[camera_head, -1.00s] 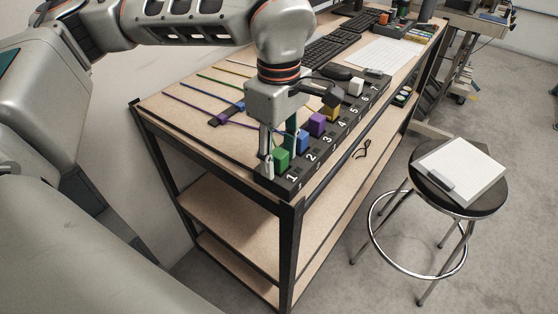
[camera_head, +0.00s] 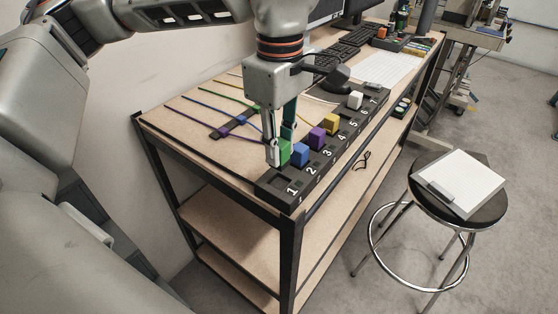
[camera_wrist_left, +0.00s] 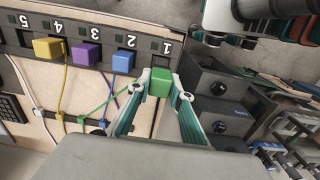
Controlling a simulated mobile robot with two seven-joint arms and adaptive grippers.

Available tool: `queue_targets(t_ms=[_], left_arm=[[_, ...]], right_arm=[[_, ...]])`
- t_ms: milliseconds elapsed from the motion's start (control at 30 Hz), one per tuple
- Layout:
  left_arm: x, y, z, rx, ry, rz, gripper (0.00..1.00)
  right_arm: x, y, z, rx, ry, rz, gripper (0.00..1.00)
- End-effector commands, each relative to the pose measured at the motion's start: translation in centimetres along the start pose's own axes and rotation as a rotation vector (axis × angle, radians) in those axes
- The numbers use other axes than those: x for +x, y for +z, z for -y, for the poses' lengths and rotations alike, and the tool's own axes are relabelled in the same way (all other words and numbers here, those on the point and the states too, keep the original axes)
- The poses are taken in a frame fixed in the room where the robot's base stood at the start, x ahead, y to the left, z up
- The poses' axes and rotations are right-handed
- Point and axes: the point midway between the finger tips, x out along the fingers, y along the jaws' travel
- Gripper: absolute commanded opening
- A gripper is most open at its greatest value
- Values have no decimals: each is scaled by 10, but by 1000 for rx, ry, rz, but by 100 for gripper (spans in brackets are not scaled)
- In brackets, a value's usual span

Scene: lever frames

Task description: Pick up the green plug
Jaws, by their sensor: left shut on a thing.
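The green plug (camera_head: 284,153) is a small block held between the fingertips of my left gripper (camera_head: 280,150). It hangs above the black numbered strip (camera_head: 291,196), clear of slot 1, which shows as an empty recess. In the left wrist view the green plug (camera_wrist_left: 160,83) sits between the two fingers, with a green cable running off to the left.
A blue plug (camera_head: 300,154), a purple plug (camera_head: 317,138), a yellow plug (camera_head: 332,123) and a white plug (camera_head: 355,100) stand in the strip. Coloured cables lie on the table behind.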

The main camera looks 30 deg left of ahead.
Motion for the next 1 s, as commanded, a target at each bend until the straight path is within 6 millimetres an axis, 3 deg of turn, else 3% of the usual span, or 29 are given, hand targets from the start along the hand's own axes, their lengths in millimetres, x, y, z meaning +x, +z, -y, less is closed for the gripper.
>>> queue_targets(t_ms=[33,200,400,733,1000], left_arm=[[-19,0,-1,-3,8,0,0],[-68,0,-1,-3,8,0,0],[-112,0,0,-3,4,-1,0],[-145,0,0,-1,3,0,0],[-161,0,1,-1,1,0,0]], right_arm=[[-1,-3,0,2,-1,-2,54],[-4,-7,1,7,-4,-3,54],[-8,-8,2,8,-6,3,54],[-12,-18,0,5,-4,-1,54],[-23,-44,-5,3,1,-19,54]])
